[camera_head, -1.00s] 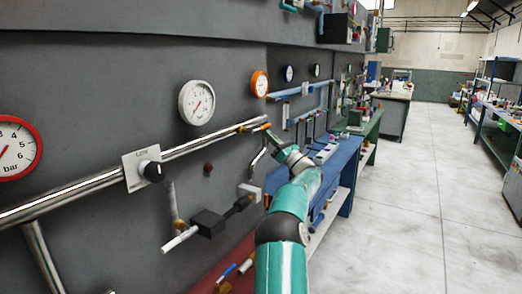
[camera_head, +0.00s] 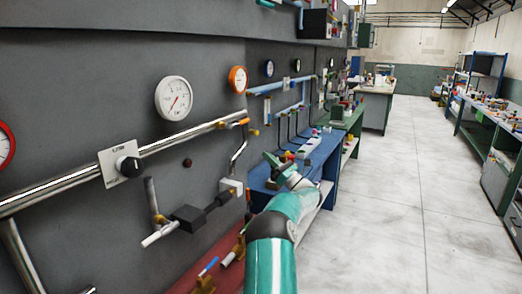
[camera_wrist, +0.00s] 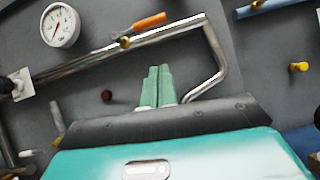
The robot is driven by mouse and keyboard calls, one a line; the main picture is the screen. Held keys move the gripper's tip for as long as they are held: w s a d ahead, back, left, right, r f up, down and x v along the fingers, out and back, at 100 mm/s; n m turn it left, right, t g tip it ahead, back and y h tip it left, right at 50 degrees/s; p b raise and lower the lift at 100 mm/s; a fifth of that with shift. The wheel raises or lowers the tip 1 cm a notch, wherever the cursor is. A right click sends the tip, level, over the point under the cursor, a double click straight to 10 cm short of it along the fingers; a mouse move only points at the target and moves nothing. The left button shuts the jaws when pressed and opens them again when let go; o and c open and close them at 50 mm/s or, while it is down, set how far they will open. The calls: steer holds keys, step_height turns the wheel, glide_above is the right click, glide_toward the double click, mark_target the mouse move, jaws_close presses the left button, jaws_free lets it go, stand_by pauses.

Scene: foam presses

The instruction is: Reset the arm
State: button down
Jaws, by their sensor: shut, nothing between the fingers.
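My teal arm (camera_head: 285,210) reaches forward from the bottom of the head view. My gripper (camera_head: 268,158) is at its far end, in front of the blue bench and right of the wall pipe. In the wrist view the two green fingers of my gripper (camera_wrist: 159,70) are pressed together with nothing between them. They point toward the grey wall panel, below an orange-handled pipe (camera_wrist: 160,37). No contact with the wall or pipe can be made out.
A white gauge (camera_head: 174,97), a black knob (camera_head: 129,166) and a black-bodied valve (camera_head: 190,217) stick out from the wall at left. A blue bench (camera_head: 320,160) stands ahead. Open floor (camera_head: 390,220) lies to the right.

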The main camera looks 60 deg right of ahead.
steer(key=shift+s+f, duration=0.25)
steer(key=shift+s, duration=0.2)
steer(key=shift+s, duration=0.15)
stand_by(0.3)
